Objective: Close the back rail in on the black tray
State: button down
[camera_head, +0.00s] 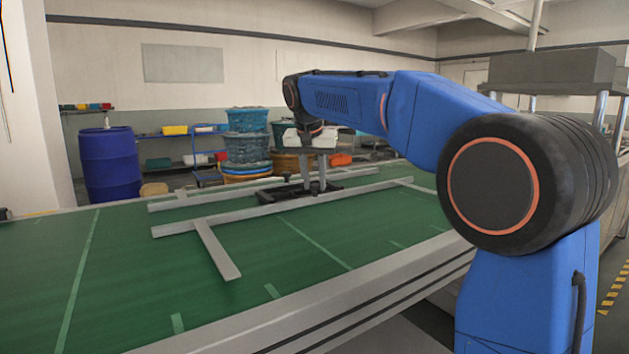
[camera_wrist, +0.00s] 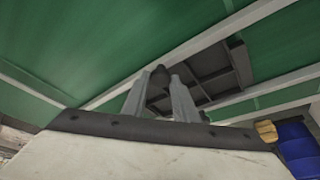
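The black tray (camera_head: 333,189) lies flat on the green belt between two long grey rails; in the wrist view the tray (camera_wrist: 216,68) is an open dark frame with cross bars. The back rail (camera_head: 200,200) runs along its far side, and also shows in the wrist view (camera_wrist: 285,88). The front rail (camera_head: 200,224) runs along its near side. I cannot tell whether either rail touches the tray. My gripper (camera_head: 315,186) points down over the tray, its two fingers apart. In the wrist view a dark knob (camera_wrist: 160,73) shows between the fingertips, not visibly gripped.
A grey bracket arm (camera_head: 217,250) sticks out from the front rail toward me. The green belt (camera_head: 130,270) is clear at the left and front. A blue barrel (camera_head: 108,165) and stacked baskets (camera_head: 247,145) stand behind the belt.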

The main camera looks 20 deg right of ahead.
jog(key=shift+w, duration=0.2)
jog(key=c, duration=1.4)
grip_release()
jog(key=shift+c, duration=0.2)
jog(key=v, duration=1.7)
jog(key=shift+r, duration=0.2)
jog(key=shift+s+a, duration=0.1)
jog(key=shift+s, duration=0.05)
